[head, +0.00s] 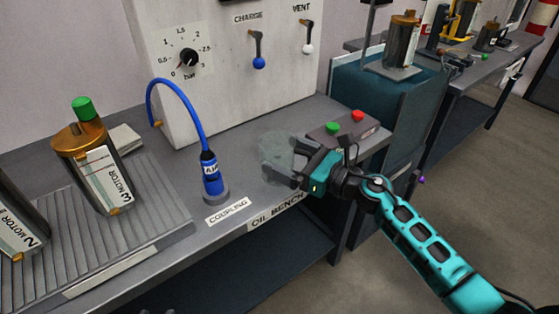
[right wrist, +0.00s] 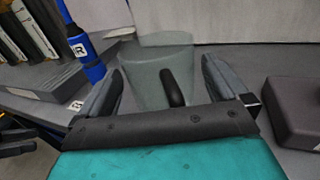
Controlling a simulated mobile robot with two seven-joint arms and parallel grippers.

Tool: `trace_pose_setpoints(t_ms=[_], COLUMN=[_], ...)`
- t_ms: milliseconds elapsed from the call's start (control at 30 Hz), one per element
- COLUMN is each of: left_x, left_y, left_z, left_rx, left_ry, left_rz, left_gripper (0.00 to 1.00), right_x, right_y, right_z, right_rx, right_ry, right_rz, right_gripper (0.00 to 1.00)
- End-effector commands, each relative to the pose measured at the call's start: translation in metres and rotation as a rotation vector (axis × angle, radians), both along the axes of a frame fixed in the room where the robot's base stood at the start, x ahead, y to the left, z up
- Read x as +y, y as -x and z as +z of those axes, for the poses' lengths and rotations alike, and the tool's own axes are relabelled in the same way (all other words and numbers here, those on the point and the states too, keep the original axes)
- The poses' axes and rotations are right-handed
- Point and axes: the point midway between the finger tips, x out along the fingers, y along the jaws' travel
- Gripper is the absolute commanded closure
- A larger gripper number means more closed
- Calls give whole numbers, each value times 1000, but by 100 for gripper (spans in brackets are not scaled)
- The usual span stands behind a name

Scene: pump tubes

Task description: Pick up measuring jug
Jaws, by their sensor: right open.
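The measuring jug (head: 277,146) is a clear, greyish vessel standing on the oil bench, left of the red and green buttons. My right gripper (head: 276,172) is open at the jug's near side. In the right wrist view the jug (right wrist: 160,62) stands ahead of the fingers, and its dark handle (right wrist: 172,88) shows between the two open fingers (right wrist: 163,85). I cannot tell whether the fingers touch it.
The blue coupling hose (head: 212,180) stands left of the jug. A button box (head: 349,130) is close on the right. A panel (head: 220,90) with gauge and levers rises behind. Motor 3 (head: 104,180) sits on a ribbed tray at the left. The bench's front edge (head: 275,221) is near.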

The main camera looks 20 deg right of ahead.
Motion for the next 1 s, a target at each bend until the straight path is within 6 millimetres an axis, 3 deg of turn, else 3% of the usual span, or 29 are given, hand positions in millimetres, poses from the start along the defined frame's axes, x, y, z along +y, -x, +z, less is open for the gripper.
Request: trace_pose_setpoints(t_ms=[67,533,1000], left_x=[0,3,3], left_y=[-1,-1,1], left_z=[1,0,6], left_rx=[-2,-4,-2], left_ry=[-1,-11,-10], left_rz=[0,-6,-6], left_gripper=[57,57,57], right_x=[0,0,-4], right_y=[0,0,-2], right_z=[0,0,11], right_rx=[0,0,-1], right_ry=[0,0,-1], right_rz=[0,0,0], right_gripper=[2,47,48])
